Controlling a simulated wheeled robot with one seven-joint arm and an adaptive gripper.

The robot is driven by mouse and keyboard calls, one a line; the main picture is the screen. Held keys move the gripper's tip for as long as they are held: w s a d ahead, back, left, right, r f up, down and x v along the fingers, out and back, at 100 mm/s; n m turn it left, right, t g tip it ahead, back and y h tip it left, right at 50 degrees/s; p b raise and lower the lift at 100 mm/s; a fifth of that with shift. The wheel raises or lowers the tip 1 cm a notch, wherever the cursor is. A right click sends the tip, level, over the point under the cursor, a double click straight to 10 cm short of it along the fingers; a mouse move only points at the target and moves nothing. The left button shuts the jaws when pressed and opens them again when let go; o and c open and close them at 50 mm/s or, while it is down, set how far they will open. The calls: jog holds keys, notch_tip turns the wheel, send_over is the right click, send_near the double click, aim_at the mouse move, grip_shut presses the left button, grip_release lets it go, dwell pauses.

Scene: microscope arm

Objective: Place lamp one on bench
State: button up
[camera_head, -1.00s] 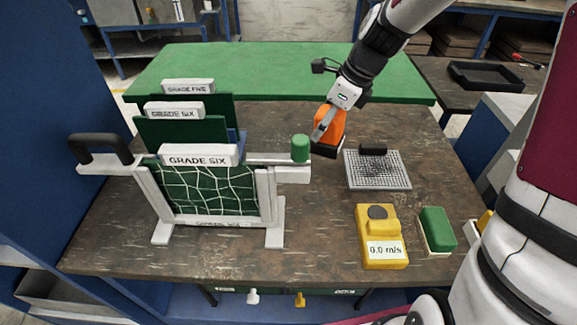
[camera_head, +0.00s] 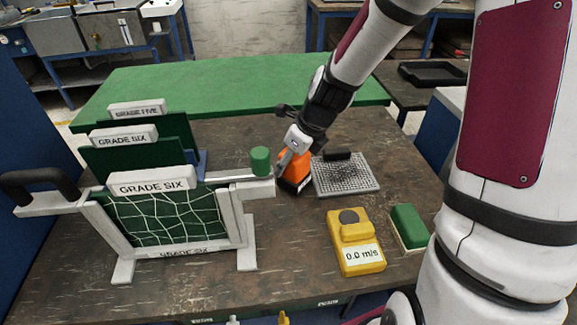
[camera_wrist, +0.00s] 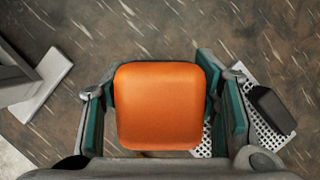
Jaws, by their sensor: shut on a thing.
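An orange block-like lamp (camera_head: 296,166) with a dark lower end is held in my gripper (camera_head: 290,158). In the wrist view the orange lamp (camera_wrist: 160,105) fills the space between the two green-padded fingers, which are shut on its sides. The lamp is low over the brown bench top (camera_head: 270,215), between the white frame and the mesh plate. I cannot tell whether its lower end touches the bench. No label shows on the lamp.
A white frame with a net (camera_head: 165,217) and a green knob (camera_head: 260,160) stands close left of the lamp. A mesh plate (camera_head: 355,178) with a black block lies close right. A yellow meter (camera_head: 355,243) and a green-topped block (camera_head: 409,228) lie nearer. Bench in front of the lamp is clear.

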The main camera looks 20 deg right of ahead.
jog(key=shift+f, duration=0.95)
jog(key=shift+f, duration=0.1)
jog(key=o, duration=1.4)
jog(key=shift+f, duration=0.1)
jog(key=shift+c, duration=0.2)
